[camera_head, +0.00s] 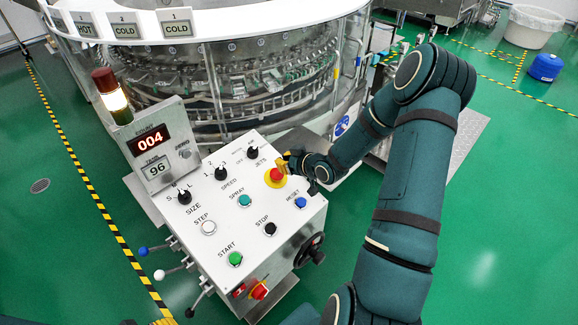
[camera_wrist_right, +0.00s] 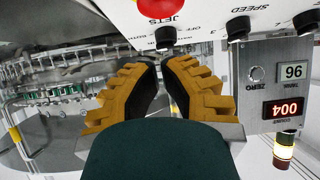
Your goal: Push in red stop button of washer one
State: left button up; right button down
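The red stop button (camera_head: 276,175) is a red mushroom head on a yellow ring, at the right side of the washer's white control panel (camera_head: 222,254). In the right wrist view the red button (camera_wrist_right: 158,8) is cut off by the top edge. My right gripper (camera_head: 287,160) is just behind and beside the button in the head view, partly hidden by its own wrist. In the wrist view its yellow fingers (camera_wrist_right: 160,66) are close together with only a thin gap, holding nothing. I cannot tell whether it touches the button. My left gripper is not visible.
Black knobs (camera_head: 221,173), a green start button (camera_head: 235,259), a black stop button (camera_head: 270,228) and a blue reset button (camera_head: 300,202) share the panel. A counter box (camera_head: 160,155) with a lamp stands at its left. The glass-walled washer (camera_head: 230,75) is behind.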

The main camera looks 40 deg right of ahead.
jog(key=p+v, duration=0.1)
jog(key=v, duration=0.7)
jog(key=shift+s+r, duration=0.2)
jog(key=shift+s, duration=0.15)
